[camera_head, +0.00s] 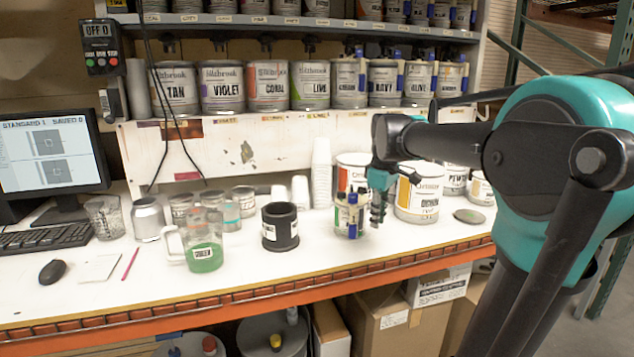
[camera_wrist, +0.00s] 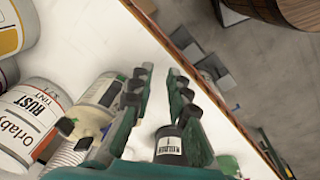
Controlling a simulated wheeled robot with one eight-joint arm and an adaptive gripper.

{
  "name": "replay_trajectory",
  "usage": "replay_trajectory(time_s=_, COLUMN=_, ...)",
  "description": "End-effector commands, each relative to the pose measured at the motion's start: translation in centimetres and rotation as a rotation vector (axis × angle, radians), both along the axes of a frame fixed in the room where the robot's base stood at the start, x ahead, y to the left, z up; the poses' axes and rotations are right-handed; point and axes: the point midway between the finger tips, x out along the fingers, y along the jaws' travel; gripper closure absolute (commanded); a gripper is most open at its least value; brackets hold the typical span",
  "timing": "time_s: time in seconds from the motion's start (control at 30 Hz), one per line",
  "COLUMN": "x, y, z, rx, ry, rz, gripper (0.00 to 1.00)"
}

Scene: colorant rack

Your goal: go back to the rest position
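My gripper (camera_head: 378,208) hangs over the white counter in the head view, pointing down, just right of a small can with blue clips (camera_head: 349,215). In the wrist view my gripper (camera_wrist: 161,76) has its two fingers apart with a clear gap between the tips. I see nothing held. A black labelled cup (camera_head: 280,228) stands left of the small can; it also shows in the wrist view (camera_wrist: 170,147), partly hidden by the right finger. My teal and black arm reaches in from the right.
Large paint cans (camera_head: 419,192) stand behind my gripper, under a shelf of labelled cans (camera_head: 268,86). A clear jug with green liquid (camera_head: 204,257), a monitor (camera_head: 50,155) and a mouse (camera_head: 52,271) are on the left. The counter's orange front edge (camera_head: 270,301) and boxes (camera_head: 395,320) are below.

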Motion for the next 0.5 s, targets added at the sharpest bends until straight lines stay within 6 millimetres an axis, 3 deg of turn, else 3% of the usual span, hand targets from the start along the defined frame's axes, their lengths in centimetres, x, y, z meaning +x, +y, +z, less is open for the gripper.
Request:
replay_trajectory(time_s=0.1, x=-3.1, y=-0.7, z=-5.8, rx=0.03, ry=-0.048, rz=-0.185, gripper=0.84)
replay_trajectory(time_s=0.3, x=-9.6, y=-1.8, z=-15.0, rx=0.105, ry=-0.132, rz=-0.518, gripper=0.84)
replay_trajectory(time_s=0.5, x=-15.8, y=-2.3, z=-21.4, rx=0.182, ry=-0.193, rz=-0.774, gripper=0.84)
